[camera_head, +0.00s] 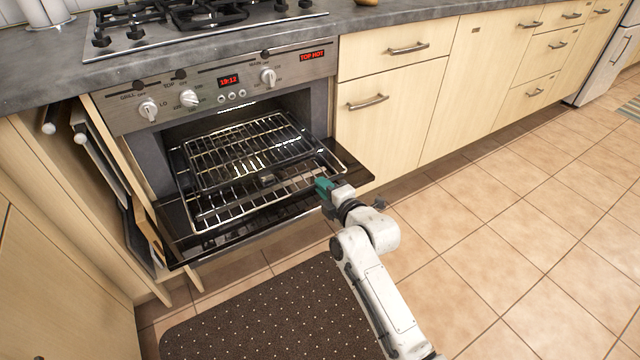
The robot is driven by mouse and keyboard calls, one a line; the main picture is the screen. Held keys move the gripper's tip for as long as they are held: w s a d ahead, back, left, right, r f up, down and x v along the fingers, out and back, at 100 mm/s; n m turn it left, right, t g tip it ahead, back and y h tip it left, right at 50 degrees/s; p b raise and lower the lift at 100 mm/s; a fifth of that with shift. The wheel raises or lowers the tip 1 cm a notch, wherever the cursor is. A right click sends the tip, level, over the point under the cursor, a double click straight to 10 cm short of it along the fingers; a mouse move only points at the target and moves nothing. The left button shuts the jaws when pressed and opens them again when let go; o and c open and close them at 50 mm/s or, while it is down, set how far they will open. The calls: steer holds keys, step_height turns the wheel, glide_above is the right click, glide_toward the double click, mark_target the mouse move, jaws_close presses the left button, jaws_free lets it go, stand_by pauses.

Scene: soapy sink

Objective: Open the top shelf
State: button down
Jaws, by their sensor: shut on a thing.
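The oven stands open, with its dark door (355,174) folded down. Inside is an upper wire shelf (235,152), which appears drawn partly forward from the cavity. Another wire rack (215,217) shows below it and reaches out over the door. My gripper (317,186), with teal fingers, is at the front right of the racks, above the door. It is shut on a wire shelf's front edge. The fingers hide the contact point, and I cannot tell for certain which shelf's bar is between them.
The control panel (205,92) with knobs is above the opening. A narrow pull-out cabinet (112,170) stands partly open at the left. Closed drawers (395,50) are at the right. A dark dotted mat (270,315) lies in front. The tiled floor (500,235) at right is clear.

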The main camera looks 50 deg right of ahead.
steer(key=shift+v, duration=0.95)
steer(key=shift+f, duration=0.25)
steer(key=c, duration=1.2)
jaws_free()
steer(key=p+v, duration=0.1)
steer(key=v, duration=0.9)
steer(key=shift+s+a+r+p, duration=0.1)
steer(key=shift+s+r+p, duration=0.1)
steer(key=shift+s+p, duration=0.15)
